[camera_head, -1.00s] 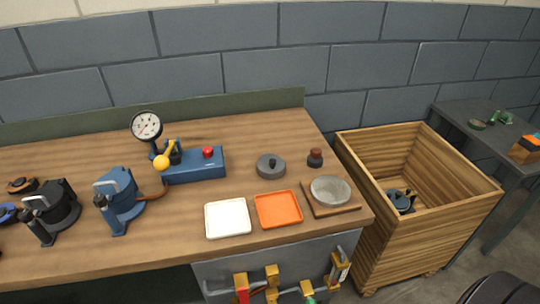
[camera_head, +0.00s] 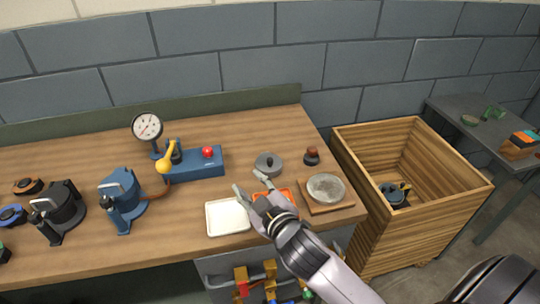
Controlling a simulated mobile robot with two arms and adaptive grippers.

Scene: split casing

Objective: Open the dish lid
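A round dark grey piece with a small knob on top (camera_head: 268,164), like a lid or lidded dish, sits on the bench. A round pale grey dish (camera_head: 325,187) lies on a square wooden board (camera_head: 328,207) to its right; I cannot tell whether a separate lid covers it. My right gripper (camera_head: 247,181) is open and empty, its fingers spread above the bench near the front left of the knobbed piece. It hides much of the orange tray (camera_head: 285,196). My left gripper is not in view.
A white tray (camera_head: 228,217) lies left of my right gripper. A small brown-topped item (camera_head: 311,156) stands right of the knobbed piece. The gauge (camera_head: 147,126) and blue unit (camera_head: 197,165) stand left. A wooden crate (camera_head: 375,185) stands beyond the bench's right edge.

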